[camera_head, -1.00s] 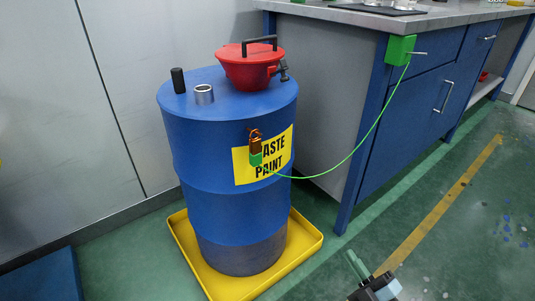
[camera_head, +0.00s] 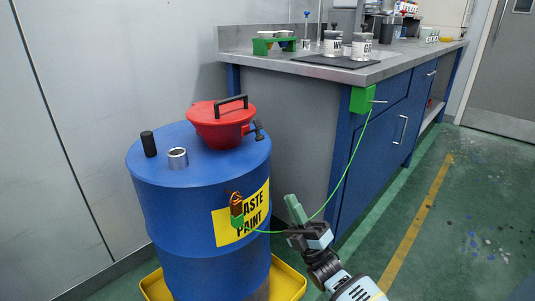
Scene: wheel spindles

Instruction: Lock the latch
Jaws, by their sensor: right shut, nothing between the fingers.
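A red funnel (camera_head: 215,126) with a dark handle sits on top of the blue drum (camera_head: 195,225), its lid down. A small dark latch (camera_head: 257,131) sticks out from the funnel's right side; its exact position is too small to tell. My right gripper (camera_head: 292,202) is shut and empty, with its green fingers pointing up, to the right of the drum. It is below the latch and apart from it. My left gripper is not in view.
A brown and green padlock (camera_head: 237,212) hangs on the drum's front, with a green cable to a green box (camera_head: 362,100) on the blue cabinet (camera_head: 390,130). A black cylinder (camera_head: 148,144) and a metal ring (camera_head: 177,158) are on the drum. A yellow tray (camera_head: 288,283) lies beneath.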

